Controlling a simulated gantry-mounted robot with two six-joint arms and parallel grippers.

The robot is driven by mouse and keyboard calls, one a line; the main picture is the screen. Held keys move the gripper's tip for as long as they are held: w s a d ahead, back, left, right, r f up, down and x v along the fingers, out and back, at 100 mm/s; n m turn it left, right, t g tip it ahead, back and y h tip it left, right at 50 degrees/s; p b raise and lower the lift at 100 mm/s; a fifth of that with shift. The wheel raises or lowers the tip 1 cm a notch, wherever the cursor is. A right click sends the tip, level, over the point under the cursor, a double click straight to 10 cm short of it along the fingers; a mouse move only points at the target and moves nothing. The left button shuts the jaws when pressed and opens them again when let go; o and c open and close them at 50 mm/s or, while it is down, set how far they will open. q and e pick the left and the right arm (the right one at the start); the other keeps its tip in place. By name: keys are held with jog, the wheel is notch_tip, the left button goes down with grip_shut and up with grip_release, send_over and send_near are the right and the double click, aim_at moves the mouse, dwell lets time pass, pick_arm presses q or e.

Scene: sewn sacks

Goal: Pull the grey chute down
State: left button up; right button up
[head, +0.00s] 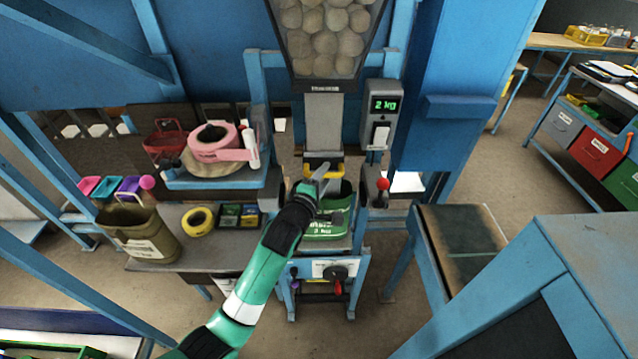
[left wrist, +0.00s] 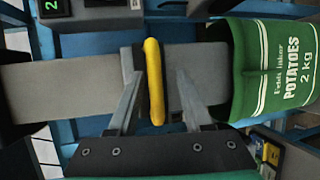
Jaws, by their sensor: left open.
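The grey chute (head: 323,122) hangs upright below the potato hopper in the head view. In the left wrist view the grey chute (left wrist: 75,82) lies sideways across the picture, its lower end at the mouth of the green sack (left wrist: 285,70). A yellow handle (head: 312,169) crosses the chute low down; in the left wrist view the yellow handle (left wrist: 153,60) lies between my fingers. My left gripper (head: 321,181) is open at the handle, one finger on each side, with gaps visible. The green sack (head: 328,230) stands open below the chute, partly hidden by my gripper.
A scale (head: 380,110) reading 2 kg is right of the chute. A red-knobbed lever (head: 382,185) stands lower right. The hopper (head: 325,40) full of potatoes is above. Blue frame posts surround the station.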

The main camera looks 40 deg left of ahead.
pick_arm(q)
jog(key=p+v, duration=0.1)
jog(key=v, duration=1)
jog(key=shift+s+d, duration=0.15)
